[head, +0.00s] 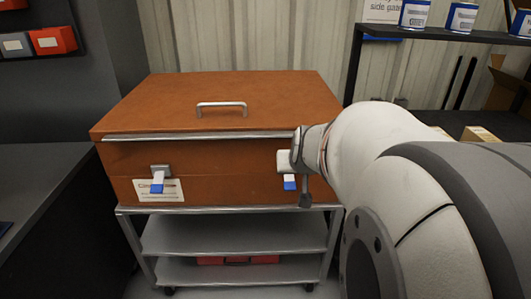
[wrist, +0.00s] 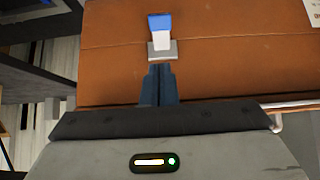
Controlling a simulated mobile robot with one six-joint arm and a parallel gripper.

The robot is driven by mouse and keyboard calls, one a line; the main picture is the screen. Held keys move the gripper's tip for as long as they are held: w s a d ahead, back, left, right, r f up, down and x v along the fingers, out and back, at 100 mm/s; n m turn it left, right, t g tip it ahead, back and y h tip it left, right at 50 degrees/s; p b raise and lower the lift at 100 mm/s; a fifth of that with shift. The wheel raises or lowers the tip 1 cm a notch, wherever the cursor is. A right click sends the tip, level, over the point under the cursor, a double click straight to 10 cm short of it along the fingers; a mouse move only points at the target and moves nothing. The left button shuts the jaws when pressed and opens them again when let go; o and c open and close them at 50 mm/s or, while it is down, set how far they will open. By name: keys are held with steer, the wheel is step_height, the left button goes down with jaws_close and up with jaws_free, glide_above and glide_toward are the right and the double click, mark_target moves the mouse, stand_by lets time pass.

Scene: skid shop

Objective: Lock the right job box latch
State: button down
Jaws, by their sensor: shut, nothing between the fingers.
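The brown job box (head: 190,155) stands on a cart with its lid down. Its right latch (head: 289,182) is on the front face, a pale plate with a blue tip hanging downward, partly hidden by my gripper. In the wrist view, which shows the box upside down, this latch (wrist: 160,38) has a grey base, white lever and blue tip. My gripper (wrist: 158,68) is shut and empty, its dark fingertips right at the latch's grey base; I cannot tell whether they touch. The left latch (head: 158,180) also hangs with its blue tip down.
A metal handle (head: 221,107) is on the lid, and a metal rail (head: 200,135) runs along its front edge. The grey cart (head: 235,235) has lower shelves. A dark bench (head: 45,200) stands at left, and a dark shelf (head: 450,35) with cans at right.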

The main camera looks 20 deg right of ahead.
steer(key=v, duration=0.6)
steer(key=shift+s+a+f+p, duration=0.1)
steer(key=shift+s+f+p, duration=0.2)
steer(key=shift+f+p, duration=0.05)
steer(key=s+a+r+n+g+y+p, duration=0.1)
steer(key=s+a+r+n+g+p, duration=0.1)
steer(key=a+p, duration=0.5)
steer(key=s+a+r+n+g+y+p, duration=0.2)
steer(key=s+a+r+g+p, duration=0.1)
steer(key=s+a+r+p, duration=0.2)
steer(key=s+a+p, duration=0.2)
steer(key=a, duration=0.1)
steer(key=shift+s, duration=0.35)
steer(key=shift+a, duration=0.1)
